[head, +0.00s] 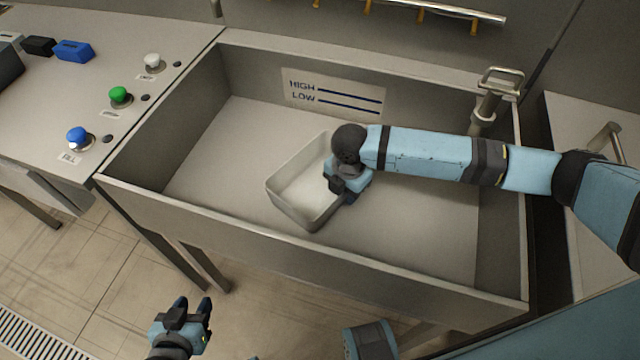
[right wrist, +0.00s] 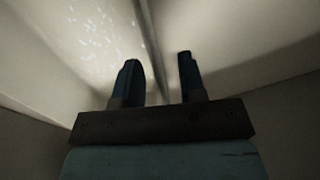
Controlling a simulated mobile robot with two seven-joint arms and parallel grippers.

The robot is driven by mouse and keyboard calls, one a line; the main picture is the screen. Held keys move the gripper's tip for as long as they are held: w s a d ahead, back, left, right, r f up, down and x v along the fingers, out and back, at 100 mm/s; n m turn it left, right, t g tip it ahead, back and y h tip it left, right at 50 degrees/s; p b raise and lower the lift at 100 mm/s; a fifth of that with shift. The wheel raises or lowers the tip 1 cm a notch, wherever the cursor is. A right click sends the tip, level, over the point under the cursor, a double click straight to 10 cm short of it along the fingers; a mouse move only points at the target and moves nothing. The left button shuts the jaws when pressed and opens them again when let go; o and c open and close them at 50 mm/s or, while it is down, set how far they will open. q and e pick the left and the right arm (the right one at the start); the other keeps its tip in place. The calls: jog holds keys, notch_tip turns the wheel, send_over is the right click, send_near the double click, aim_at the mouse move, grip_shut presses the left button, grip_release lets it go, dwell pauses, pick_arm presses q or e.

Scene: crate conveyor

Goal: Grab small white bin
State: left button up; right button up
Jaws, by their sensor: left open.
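The small white bin (head: 300,180) sits upright in the left-middle of a large metal basin. It is open-topped and looks empty. My right gripper (head: 343,194) is at the bin's right side, pointing down, and partly hides that wall. In the right wrist view its two dark fingers (right wrist: 159,65) stand apart with a thin pale edge running between them; I cannot tell whether they touch it. My left gripper (head: 192,308) is open and empty, low in front of the basin, above the tiled floor.
The basin (head: 300,260) has raised walls and a HIGH/LOW label (head: 333,100) on its back wall. A tap (head: 489,100) stands at the right rear. A counter at left has blue (head: 79,138), green (head: 120,97) and white (head: 153,63) buttons. The basin's right floor is clear.

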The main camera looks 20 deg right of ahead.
grip_shut()
dwell(0.3)
